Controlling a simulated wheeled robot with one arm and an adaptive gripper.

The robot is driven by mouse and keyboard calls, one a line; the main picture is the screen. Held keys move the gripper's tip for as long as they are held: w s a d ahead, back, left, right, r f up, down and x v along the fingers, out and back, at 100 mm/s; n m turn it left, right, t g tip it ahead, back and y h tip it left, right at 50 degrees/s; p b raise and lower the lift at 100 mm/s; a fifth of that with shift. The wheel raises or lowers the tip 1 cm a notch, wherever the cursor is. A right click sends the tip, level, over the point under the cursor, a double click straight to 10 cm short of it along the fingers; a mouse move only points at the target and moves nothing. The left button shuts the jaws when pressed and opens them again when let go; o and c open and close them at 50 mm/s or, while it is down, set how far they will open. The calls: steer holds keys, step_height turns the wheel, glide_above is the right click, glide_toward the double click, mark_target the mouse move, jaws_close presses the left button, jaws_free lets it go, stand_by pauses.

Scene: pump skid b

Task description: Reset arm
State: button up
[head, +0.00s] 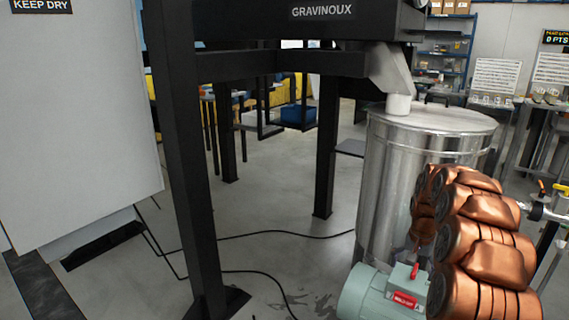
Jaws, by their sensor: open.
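My arm's copper-coloured links (480,240) show folded at the lower right. They stand in front of the steel tank and partly cover it. My gripper is not in the head view, so its jaws cannot be seen.
A steel tank (390,170) stands under a chute (391,72) of the black GRAVINOUX frame (185,150). A green-grey motor (372,296) with a red tag is low, beside my arm. A valve (555,207) is at right. Black cables (275,235) cross open floor. A white panel (75,120) is left.

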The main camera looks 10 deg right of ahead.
steer(key=s+a+r+n+g, duration=0.15)
steer(key=s+a+r, duration=0.25)
steer(key=s+a, duration=0.4)
steer(key=s+a+r+n+t, duration=0.1)
steer(key=s+a+r+n, duration=0.2)
steer(key=s+a+r, duration=0.35)
steer(key=s+a+f+n+g, duration=0.1)
steer(key=s+a, duration=0.3)
steer(key=s, duration=0.4)
steer(key=s+a+n, duration=0.1)
steer(key=s+a, duration=0.2)
steer(key=s, duration=0.5)
steer(key=s+a+f+n+g, duration=0.15)
steer(key=s+a, duration=0.25)
steer(key=s, duration=0.5)
step_height(320, 180, up, 22)
steer(key=t+p, duration=0.1)
steer(key=p, duration=1.9)
steer(key=shift+s+d, duration=0.2)
steer(key=shift+s, duration=0.15)
